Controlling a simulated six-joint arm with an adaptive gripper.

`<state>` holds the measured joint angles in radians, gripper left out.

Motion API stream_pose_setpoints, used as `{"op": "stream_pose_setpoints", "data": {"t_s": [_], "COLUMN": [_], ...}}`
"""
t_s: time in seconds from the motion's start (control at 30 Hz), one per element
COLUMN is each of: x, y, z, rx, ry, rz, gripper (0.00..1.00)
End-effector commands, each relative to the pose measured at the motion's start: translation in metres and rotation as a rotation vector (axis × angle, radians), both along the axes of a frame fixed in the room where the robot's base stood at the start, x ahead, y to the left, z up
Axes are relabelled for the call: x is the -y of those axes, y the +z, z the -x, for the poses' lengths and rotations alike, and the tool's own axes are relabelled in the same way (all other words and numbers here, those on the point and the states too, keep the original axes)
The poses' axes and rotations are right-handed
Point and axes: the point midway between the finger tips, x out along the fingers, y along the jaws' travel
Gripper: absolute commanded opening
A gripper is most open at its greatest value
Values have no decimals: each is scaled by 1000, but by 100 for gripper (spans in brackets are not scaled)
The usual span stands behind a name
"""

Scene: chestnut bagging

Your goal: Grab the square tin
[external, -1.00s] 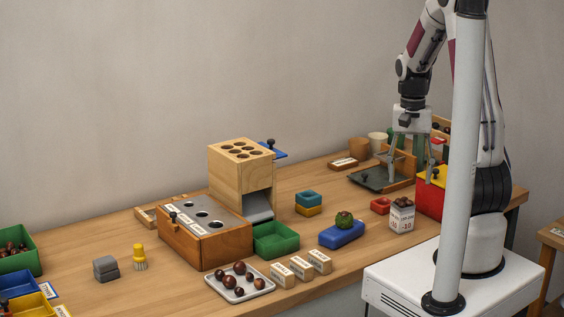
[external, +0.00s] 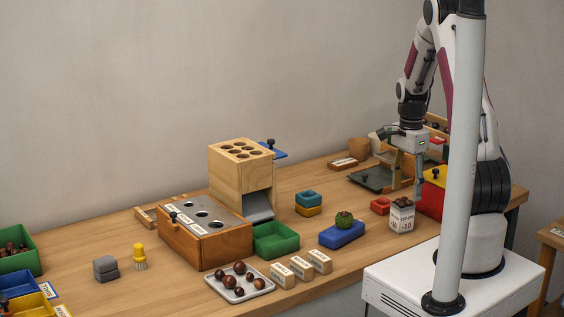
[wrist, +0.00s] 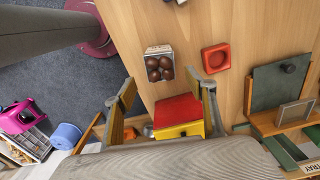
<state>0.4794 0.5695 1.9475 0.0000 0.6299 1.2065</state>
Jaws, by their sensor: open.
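The square tin (external: 402,217) is white with a printed label and stands upright near the front right of the table. In the wrist view the square tin (wrist: 159,65) is open at the top, with several brown chestnuts inside. My gripper (external: 418,192) is open and empty, pointing down just behind and to the right of the tin. In the wrist view the tips of my gripper (wrist: 165,88) are spread wide, and the tin lies beyond them, between their lines. They appear apart from it.
A red square dish (wrist: 216,57) lies beside the tin. A red and yellow box (wrist: 179,115) sits below my fingers in the wrist view. A blue block (external: 341,235) with a green-topped item is left of the tin. The table edge runs close by the tin.

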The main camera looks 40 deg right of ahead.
Motion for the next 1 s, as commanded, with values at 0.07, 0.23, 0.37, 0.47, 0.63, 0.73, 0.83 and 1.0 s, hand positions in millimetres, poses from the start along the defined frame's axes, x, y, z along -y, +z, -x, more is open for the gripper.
{"op": "stream_pose_setpoints", "data": {"t_s": [0.07,0.23,0.37,0.47,0.63,0.73,0.83,1.0], "x": [0,1,0,0,0,0,0,-1], "y": [0,0,0,0,-4,-11,-19,-26], "z": [-1,-1,-1,-1,-1,-1,-1,-1], "rx": [5,6,6,5,4,3,3,5], "ry": [-39,-75,-76,-75,-75,-74,-74,-74], "rz": [3,3,3,3,2,2,2,3], "gripper": [56,56,56,56,56,56,56,56]}}
